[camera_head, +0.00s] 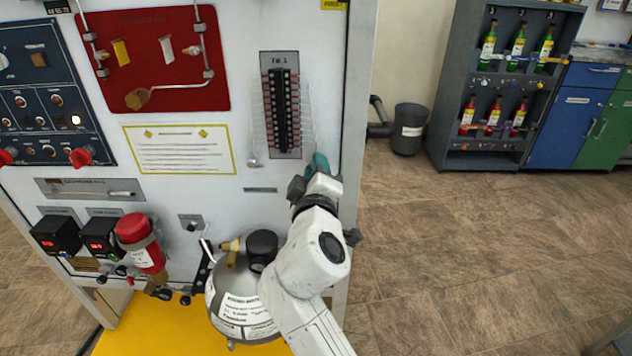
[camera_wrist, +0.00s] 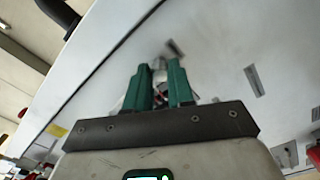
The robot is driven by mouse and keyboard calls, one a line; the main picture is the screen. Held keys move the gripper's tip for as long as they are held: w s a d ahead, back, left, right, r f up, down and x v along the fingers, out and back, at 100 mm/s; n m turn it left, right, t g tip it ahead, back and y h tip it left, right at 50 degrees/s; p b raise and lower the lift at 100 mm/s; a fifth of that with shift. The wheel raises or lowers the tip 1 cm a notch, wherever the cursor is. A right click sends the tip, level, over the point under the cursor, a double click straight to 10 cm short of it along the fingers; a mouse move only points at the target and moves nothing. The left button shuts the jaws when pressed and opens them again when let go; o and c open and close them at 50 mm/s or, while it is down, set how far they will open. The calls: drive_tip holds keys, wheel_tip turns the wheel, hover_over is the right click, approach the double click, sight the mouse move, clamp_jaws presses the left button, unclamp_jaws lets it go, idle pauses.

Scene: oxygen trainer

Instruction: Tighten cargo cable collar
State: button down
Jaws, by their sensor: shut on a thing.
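My gripper (camera_head: 320,163) is at the right side of the white panel, just right of and below the dark strip of cable terminals (camera_head: 281,105). In the wrist view its two green fingers (camera_wrist: 160,85) stand close together with a small metallic piece (camera_wrist: 158,66) between their tips. The gripper is shut on this piece, which appears to be the cable collar. It is blurred and partly covered by the fingers. In the head view the fingers and wrist hide it. Thin pale and reddish cables fan out on both sides of the strip.
A round metal tank (camera_head: 225,290) with a black knob stands below, left of my arm. A red cylinder (camera_head: 149,256) is mounted further left. A small metal knob (camera_head: 253,163) sits under the strip. The floor (camera_head: 440,240) right of the panel is clear.

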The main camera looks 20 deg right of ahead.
drive_tip(key=shift+f+m+b, duration=0.25)
drive_tip(key=shift+m+b, duration=0.75)
drive_tip(key=shift+m, duration=0.3)
drive_tip(key=shift+d+m, duration=0.1)
drive_tip(key=shift+m, duration=0.2)
drive_tip(key=c, duration=1)
unclamp_jaws()
drive_tip(key=shift+r, duration=0.15)
drive_tip(key=shift+s, duration=0.1)
drive_tip(key=v, duration=1)
drive_tip(key=shift+s, duration=0.3)
